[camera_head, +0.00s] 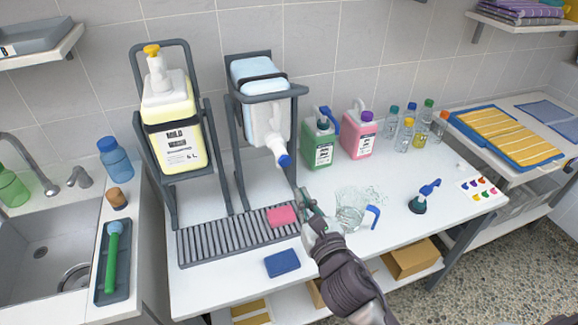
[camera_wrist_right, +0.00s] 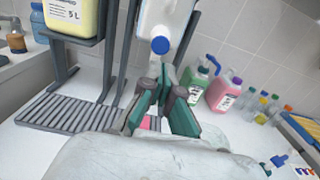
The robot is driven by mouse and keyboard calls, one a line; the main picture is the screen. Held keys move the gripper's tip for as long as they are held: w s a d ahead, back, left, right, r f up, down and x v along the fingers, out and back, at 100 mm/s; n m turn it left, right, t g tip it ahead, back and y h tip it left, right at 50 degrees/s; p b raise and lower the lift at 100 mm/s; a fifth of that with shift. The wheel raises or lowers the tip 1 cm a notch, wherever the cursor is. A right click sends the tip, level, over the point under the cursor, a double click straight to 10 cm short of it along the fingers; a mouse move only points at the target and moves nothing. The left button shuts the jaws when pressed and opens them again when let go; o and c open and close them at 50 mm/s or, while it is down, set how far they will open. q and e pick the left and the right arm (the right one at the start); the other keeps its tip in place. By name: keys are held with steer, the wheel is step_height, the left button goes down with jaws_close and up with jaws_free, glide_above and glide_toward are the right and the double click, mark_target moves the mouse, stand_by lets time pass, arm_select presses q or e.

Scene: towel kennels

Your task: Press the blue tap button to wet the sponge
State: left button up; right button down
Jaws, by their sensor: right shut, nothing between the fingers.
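The blue tap button (camera_head: 285,161) is on the end of a white spout under a pale blue container (camera_head: 258,78) held in a dark rack. It also shows in the right wrist view (camera_wrist_right: 160,45), just beyond my fingers. A pink sponge (camera_head: 282,215) lies on the grey slatted drip tray (camera_head: 215,242) below the tap. A blue sponge (camera_head: 282,263) lies on the table in front of the tray. My right gripper (camera_head: 305,200) is shut and empty, below and slightly right of the button, apart from it. My left gripper is not in view.
A yellow soap container (camera_head: 170,130) stands in a rack at the left. A clear glass container (camera_head: 350,207) stands right of my right gripper. Green (camera_head: 319,146) and pink (camera_head: 358,134) jugs stand behind. A sink (camera_head: 40,250) is at far left.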

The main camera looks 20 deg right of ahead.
mark_target(285, 163)
steer(key=w+p, duration=0.2)
steer(key=w, duration=0.6)
steer(key=shift+w+a+r, duration=0.1)
steer(key=shift+w+r, duration=0.05)
steer(key=shift+w, duration=0.6)
